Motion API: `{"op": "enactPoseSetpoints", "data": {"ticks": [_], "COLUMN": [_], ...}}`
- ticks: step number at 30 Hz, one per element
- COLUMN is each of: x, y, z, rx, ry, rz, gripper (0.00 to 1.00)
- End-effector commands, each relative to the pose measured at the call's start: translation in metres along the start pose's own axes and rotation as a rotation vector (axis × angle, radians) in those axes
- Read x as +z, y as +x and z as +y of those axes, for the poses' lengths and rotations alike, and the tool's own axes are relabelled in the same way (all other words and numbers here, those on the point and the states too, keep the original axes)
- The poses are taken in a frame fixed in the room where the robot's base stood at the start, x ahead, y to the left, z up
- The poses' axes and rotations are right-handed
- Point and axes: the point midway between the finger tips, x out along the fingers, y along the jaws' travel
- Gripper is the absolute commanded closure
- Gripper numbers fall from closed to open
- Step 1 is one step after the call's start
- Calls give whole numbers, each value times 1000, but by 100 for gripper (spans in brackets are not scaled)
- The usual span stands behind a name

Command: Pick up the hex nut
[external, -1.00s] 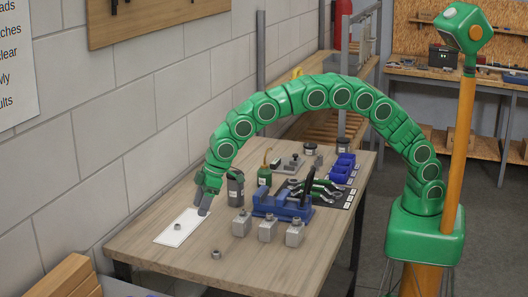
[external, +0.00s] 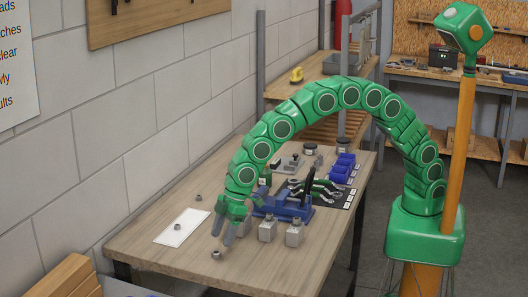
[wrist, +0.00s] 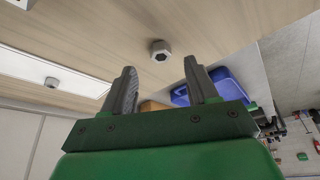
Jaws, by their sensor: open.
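A grey hex nut (external: 216,254) lies on bare wood near the table's front edge. In the wrist view this nut (wrist: 160,50) shows beyond and between my fingertips, apart from them. My gripper (external: 222,237) is open and empty, pointing down just above and beside the nut; its two dark fingers (wrist: 160,66) stand apart in the wrist view. A second nut (external: 177,227) lies on a white sheet (external: 164,238), and a third nut (external: 198,198) lies on the wood behind the sheet.
Grey blocks (external: 294,233) stand right of my gripper, with a blue vise (external: 286,209) behind them. A block wall runs along the left. The wood around the front nut is clear.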

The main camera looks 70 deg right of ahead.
Motion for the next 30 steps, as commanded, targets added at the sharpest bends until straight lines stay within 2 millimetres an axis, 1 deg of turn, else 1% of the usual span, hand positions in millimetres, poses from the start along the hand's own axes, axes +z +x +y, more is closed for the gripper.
{"op": "enactPoseSetpoints", "data": {"ticks": [5, 12, 15, 23, 24, 26, 30], "x": [-1, -2, -2, -2, -2, -2, -2], "y": [12, 39, 48, 50, 50, 50, 50], "z": [-1, -1, -1, -1, -1, -1, -1], "rx": [0, 0, 0, 1, 1, 1, 1], "ry": [0, 1, 1, 1, 1, 1, 1], "rz": [0, -1, -1, 1, 1, 1, 1], "gripper": [42, 42, 42, 42, 45, 54, 75]}}
